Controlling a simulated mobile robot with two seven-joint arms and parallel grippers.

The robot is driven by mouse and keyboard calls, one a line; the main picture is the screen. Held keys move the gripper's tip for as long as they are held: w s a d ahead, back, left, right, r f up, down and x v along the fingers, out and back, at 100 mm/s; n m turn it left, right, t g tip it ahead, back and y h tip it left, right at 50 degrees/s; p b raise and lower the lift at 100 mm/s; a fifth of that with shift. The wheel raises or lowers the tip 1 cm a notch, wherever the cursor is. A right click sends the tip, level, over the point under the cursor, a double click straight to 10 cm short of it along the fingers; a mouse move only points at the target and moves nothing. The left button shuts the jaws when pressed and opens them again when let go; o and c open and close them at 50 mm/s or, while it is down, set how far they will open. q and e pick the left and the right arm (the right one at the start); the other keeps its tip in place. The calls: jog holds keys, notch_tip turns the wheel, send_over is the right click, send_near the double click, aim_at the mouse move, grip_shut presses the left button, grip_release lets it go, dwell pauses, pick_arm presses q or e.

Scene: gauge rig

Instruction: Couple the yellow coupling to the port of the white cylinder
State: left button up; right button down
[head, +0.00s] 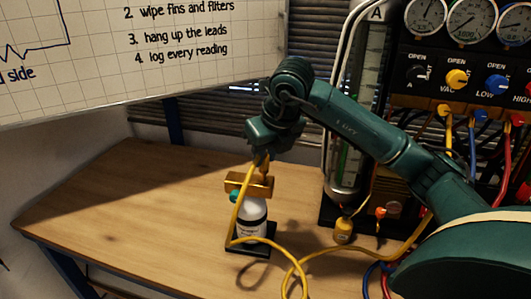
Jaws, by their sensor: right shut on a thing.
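My right gripper (261,160) is directly above the cylinder, pointing down, shut on the yellow coupling at the end of the yellow hose (239,217). The coupling is mostly hidden by the gripper and hose. The port is hidden at this angle, and I cannot tell whether the coupling touches it. My left gripper is not in view.
The yellow hose loops over the bench (130,200) to the right. A gauge panel (460,65) with knobs and coloured hoses stands at right, beside a tall glass tube (352,120). The bench's left side is clear. A whiteboard (180,60) hangs behind.

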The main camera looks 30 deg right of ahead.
jog(key=shift+f+b, duration=0.55)
jog(key=shift+f, duration=0.15)
jog(key=shift+f+b, duration=0.35)
dwell(0.4)
dwell(0.5)
jog(key=c, duration=1.4)
grip_release()
jog(key=shift+c, duration=0.2)
jog(key=shift+o, duration=0.4)
jog(key=o, duration=0.5)
jog(key=shift+r, duration=0.1)
